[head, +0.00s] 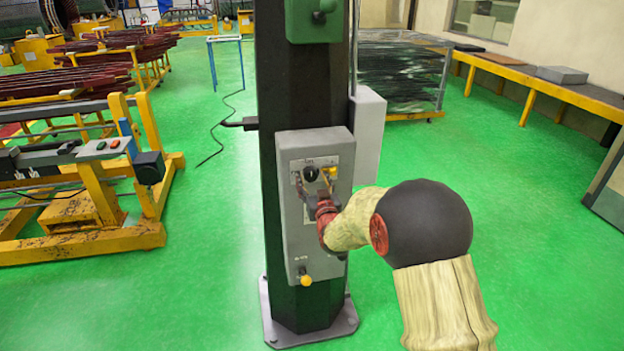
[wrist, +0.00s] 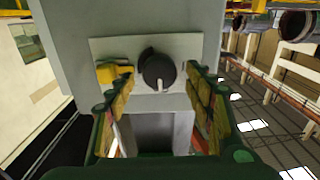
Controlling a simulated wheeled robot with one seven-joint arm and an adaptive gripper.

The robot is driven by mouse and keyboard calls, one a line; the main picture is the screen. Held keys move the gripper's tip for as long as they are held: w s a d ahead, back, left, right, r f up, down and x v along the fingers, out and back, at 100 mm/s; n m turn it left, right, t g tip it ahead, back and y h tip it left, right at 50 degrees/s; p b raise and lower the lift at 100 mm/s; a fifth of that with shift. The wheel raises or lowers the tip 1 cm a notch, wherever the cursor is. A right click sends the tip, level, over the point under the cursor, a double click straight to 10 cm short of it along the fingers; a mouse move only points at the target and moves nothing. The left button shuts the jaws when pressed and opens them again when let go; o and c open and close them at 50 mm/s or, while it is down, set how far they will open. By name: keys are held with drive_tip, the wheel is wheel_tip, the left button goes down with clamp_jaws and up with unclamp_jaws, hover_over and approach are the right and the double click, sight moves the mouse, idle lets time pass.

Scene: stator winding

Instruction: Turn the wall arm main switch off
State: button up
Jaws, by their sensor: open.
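The main switch is a round black knob (head: 310,173) on the upper front of a grey control box (head: 309,262), which is fixed to a dark column. In the wrist view the knob (wrist: 157,70) shows a white pointer mark, directed down in that picture. My gripper (head: 312,183) is in front of the box, level with the knob. In the wrist view its two fingers (wrist: 160,82) are spread, one on each side of the knob, with gaps visible; they do not appear to touch it. The panel lettering is too small to read.
A yellow part (wrist: 115,72) sits beside the knob on the panel. A yellow-ended handle (head: 305,279) is low on the box. A green box (head: 314,22) is above, and a light grey box (head: 368,135) is at the column's right.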

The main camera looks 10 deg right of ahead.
drive_tip(key=shift+w, duration=0.45)
drive_tip(key=c, duration=1.1)
drive_tip(key=shift+c, duration=0.3)
